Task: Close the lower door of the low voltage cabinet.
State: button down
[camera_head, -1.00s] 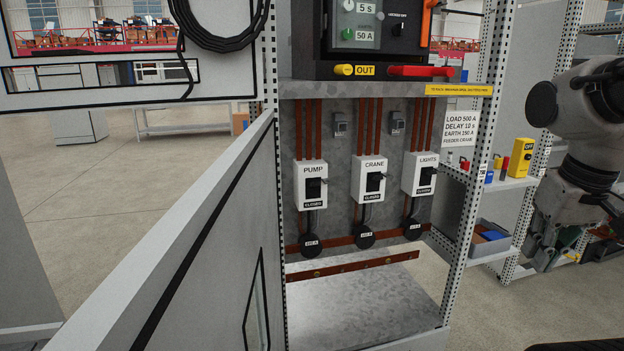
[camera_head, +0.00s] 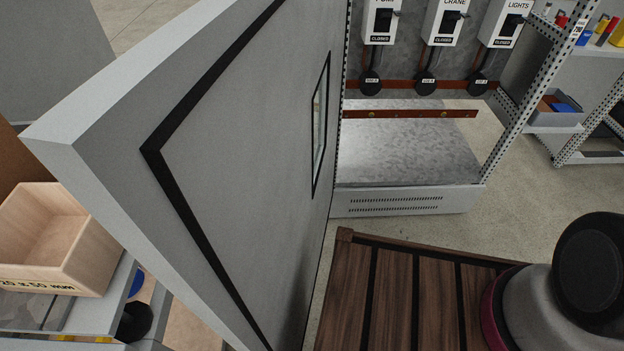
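The lower door (camera_head: 240,170) of the low voltage cabinet stands wide open. It is a large grey panel with a black seal line and a small window (camera_head: 320,125), and it reaches from the cabinet's left post toward me. The cabinet's lower compartment is uncovered; its bare metal floor (camera_head: 410,150) and the PUMP, CRANE and LIGHTS switches (camera_head: 440,22) show inside. My gripper is not in view. A rounded part of my own arm or body shows at the lower right, apart from the door.
A slatted dark wooden platform (camera_head: 390,300) lies on the floor before the cabinet. A wooden box (camera_head: 60,240) stands on a shelf or cart left of the door. A perforated rack with a grey bin (camera_head: 555,112) stands to the right of the cabinet.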

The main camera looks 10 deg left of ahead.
aim_at(192, 148)
jog(key=k+j, duration=0.1)
jog(key=k, duration=0.35)
jog(key=k+j, duration=0.15)
jog(key=k, duration=0.35)
jog(key=k+j, duration=0.2)
jog(key=j, duration=0.25)
jog(key=k+j, duration=0.25)
jog(key=j, duration=0.2)
jog(key=k+j+z, duration=0.1)
jog(key=j, duration=0.3)
jog(key=k+j, duration=0.35)
jog(key=j, duration=0.1)
